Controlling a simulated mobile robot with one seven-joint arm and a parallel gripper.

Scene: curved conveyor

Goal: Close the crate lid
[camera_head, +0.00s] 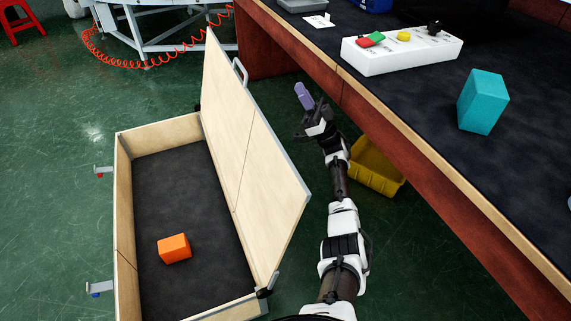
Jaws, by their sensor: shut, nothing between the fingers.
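A pale wooden crate (123,200) with a dark lining stands on the floor at the left. Its lid (245,145) stands raised on the hinges along the crate's right side, steeply tilted, with a grey metal handle (240,73) on its outer side. An orange block (174,248) lies inside on the crate floor. My gripper (305,101) is to the right of the lid, on its outer side, apart from it in the picture. It is shut and empty, with a purple part showing at its tip.
A dark-topped workbench (400,95) fills the right, bearing a white button box (385,57) and a teal block (483,101). A yellow bin (372,168) sits below its edge. Metal latches (100,290) stick out from the crate's left side.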

